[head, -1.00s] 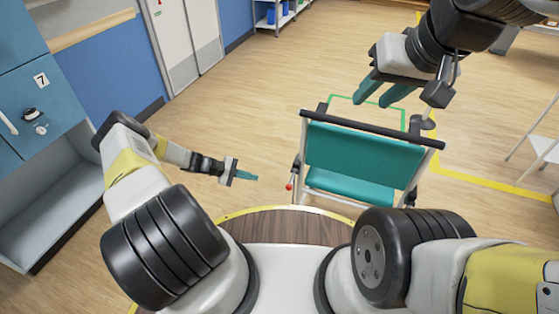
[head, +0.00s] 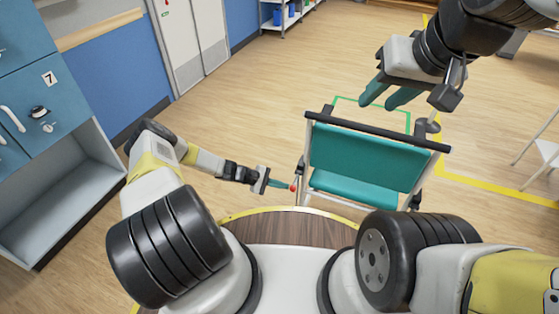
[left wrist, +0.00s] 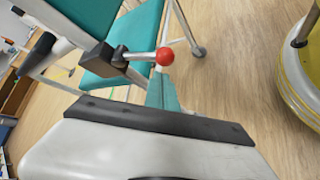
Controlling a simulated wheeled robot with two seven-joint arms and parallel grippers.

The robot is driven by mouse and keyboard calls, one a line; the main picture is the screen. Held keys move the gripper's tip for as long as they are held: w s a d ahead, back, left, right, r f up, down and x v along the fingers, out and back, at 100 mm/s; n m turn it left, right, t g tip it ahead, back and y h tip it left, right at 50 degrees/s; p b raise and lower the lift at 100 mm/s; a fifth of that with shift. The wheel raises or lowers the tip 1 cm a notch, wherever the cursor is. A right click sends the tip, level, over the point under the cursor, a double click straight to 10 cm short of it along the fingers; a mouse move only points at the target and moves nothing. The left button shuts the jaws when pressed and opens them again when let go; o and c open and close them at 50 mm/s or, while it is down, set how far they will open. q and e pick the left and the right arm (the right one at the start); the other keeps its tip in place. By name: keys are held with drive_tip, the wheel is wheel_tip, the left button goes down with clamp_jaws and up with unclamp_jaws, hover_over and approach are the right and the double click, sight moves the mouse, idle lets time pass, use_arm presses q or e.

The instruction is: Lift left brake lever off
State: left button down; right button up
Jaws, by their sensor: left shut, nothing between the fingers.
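The brake lever (left wrist: 140,56) is a short metal rod with a red ball knob (left wrist: 165,57), fixed by a dark block to the frame of a teal wheeled chair (head: 365,158). In the head view the red knob (head: 293,187) shows at the chair's left side. My left gripper (head: 282,184) is shut and empty, its teal fingers close beside the knob. In the left wrist view its fingers (left wrist: 162,92) lie just below the lever; whether they touch it I cannot tell. My right gripper (head: 391,95) is open and empty above the chair's back.
A green floor outline (head: 345,98) surrounds the chair's far side, with a yellow floor line (head: 490,190) to the right. Blue cabinets (head: 40,75) stand at left. Floor between cabinets and chair is clear.

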use_arm(q)
drive_tip(key=shift+s+d+r, duration=0.1)
drive_tip(key=shift+s+r, duration=0.05)
drive_tip(key=shift+s+r+n+g+y, duration=0.15)
drive_tip(key=shift+r+n+g+y, duration=0.2)
drive_tip(key=shift+r+g, duration=0.2)
idle(0.6)
drive_tip(key=shift+d+r+n+g+y, duration=0.1)
drive_tip(key=shift+r+n+g+y, duration=0.4)
drive_tip(key=shift+r+g, duration=0.5)
drive_tip(key=shift+d+r+n+g+y, duration=0.1)
drive_tip(key=shift+r+n+g+y, duration=0.15)
drive_tip(key=shift+r+n+g, duration=0.75)
drive_tip(key=shift+w+r+m+t, duration=0.2)
drive_tip(key=shift+r+m+t, duration=0.15)
drive_tip(key=shift+r, duration=0.05)
